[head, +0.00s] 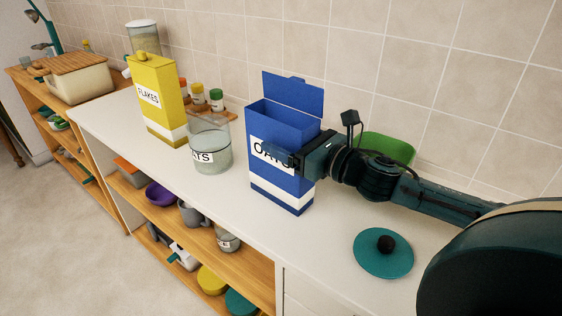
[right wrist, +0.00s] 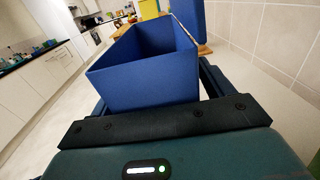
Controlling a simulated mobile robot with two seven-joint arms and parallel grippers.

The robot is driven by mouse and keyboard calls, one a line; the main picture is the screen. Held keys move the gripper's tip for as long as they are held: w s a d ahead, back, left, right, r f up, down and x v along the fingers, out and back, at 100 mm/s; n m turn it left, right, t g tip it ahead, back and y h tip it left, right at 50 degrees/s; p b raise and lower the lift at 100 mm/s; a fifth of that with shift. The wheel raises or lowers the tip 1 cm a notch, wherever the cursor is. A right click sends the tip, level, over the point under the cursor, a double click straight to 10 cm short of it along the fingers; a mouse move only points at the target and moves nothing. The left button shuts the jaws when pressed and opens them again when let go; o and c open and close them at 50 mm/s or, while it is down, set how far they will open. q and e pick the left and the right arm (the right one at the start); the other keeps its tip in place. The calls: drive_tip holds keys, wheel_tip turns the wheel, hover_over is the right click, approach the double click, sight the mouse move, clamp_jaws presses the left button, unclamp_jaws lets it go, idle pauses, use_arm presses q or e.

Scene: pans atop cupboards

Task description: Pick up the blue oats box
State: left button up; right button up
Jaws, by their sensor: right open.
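The blue oats box (head: 280,188) stands upright on the white countertop, its top flap open and raised at the back. My right gripper (head: 290,158) comes in from the right at the box's upper half, one finger across the front over the label. In the right wrist view the blue box (right wrist: 140,85) stands between the fingers of the right gripper (right wrist: 160,95), which show at its two sides. The right gripper is open; whether a finger touches the box I cannot tell. The far finger is hidden behind the box in the head view. My left gripper is not in view.
A glass jar (head: 210,148) stands just left of the box, with a yellow flakes box (head: 157,100) beyond. A green bowl (head: 388,147) is behind my right arm. A teal lid (head: 384,258) lies on the counter in front. The tiled wall (head: 400,60) is close behind.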

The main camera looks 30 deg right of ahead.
clamp_jaws()
idle(0.8)
